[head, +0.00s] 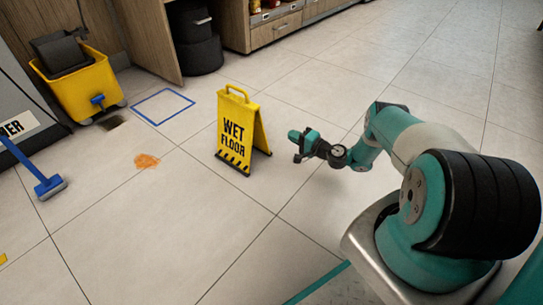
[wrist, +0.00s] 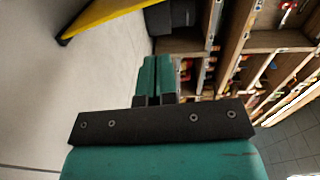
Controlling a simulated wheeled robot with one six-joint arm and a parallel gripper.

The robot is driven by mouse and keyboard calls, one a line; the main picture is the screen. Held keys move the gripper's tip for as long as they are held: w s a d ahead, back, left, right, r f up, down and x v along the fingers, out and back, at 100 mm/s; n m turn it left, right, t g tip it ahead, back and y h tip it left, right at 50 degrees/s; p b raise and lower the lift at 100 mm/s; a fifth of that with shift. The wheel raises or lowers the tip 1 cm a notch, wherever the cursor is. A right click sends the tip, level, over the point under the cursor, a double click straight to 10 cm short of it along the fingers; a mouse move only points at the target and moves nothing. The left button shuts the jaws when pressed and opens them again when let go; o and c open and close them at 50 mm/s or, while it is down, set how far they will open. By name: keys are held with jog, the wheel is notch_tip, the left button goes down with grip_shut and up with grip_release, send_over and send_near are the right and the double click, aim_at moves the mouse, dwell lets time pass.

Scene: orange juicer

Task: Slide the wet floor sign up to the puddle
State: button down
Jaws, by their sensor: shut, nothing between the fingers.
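The yellow wet floor sign (head: 237,137) stands upright as an A-frame in the middle of the head view, with black lettering and a striped foot. The orange puddle (head: 147,161) lies on the tiles to the left of the sign, with bare floor between them. My gripper (head: 294,140) is to the right of the sign, at about mid-height of it, and looks apart from it. In the wrist view my gripper (wrist: 158,75) is shut and empty. A yellow edge of the sign (wrist: 105,14) shows there at the upper left.
A yellow mop bucket (head: 83,88) stands at the back left. A blue brush (head: 49,186) rests on the left. Wooden shelves (head: 275,28) line the back.

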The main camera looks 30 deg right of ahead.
notch_tip(320, 180, down, 6)
jog(key=s+d+m+t+h+b, duration=0.1)
jog(key=s+d+m+h+b, duration=0.1)
jog(key=s, duration=0.1)
jog(key=w+a+b, duration=0.6)
jog(key=w+b, duration=0.3)
jog(key=w, duration=0.3)
jog(key=shift+b, duration=0.3)
jog(key=shift+r, duration=0.1)
